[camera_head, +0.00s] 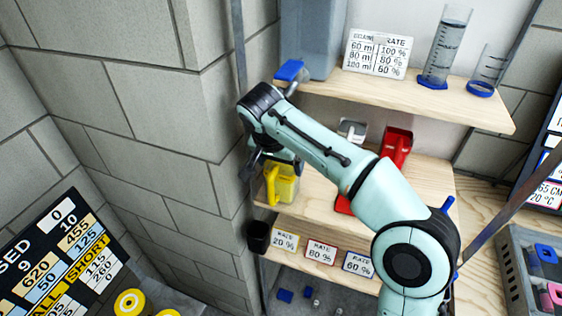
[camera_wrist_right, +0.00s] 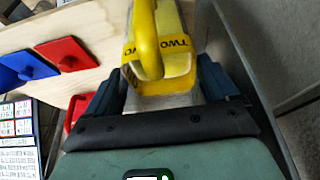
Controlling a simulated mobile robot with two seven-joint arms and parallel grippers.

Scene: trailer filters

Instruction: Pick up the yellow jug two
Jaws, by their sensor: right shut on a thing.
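The yellow jug two (camera_head: 284,187) is at the left end of the middle wooden shelf, partly hidden behind my right arm in the head view. In the right wrist view the jug (camera_wrist_right: 165,62) shows its yellow handle and a band lettered "TWO". My right gripper (camera_head: 262,168) is at the jug's upper part. Its dark blue fingers stand on both sides of the jug in the wrist view, shut on it. I cannot tell whether the jug's base touches the shelf. My left gripper is out of view.
A red jug (camera_head: 397,146) stands farther right on the middle shelf. The upper shelf (camera_head: 420,96) overhangs it and holds a sign and measuring cylinders (camera_head: 446,48). A block wall (camera_head: 225,130) is close on the left. A black cup (camera_head: 258,236) is below the jug.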

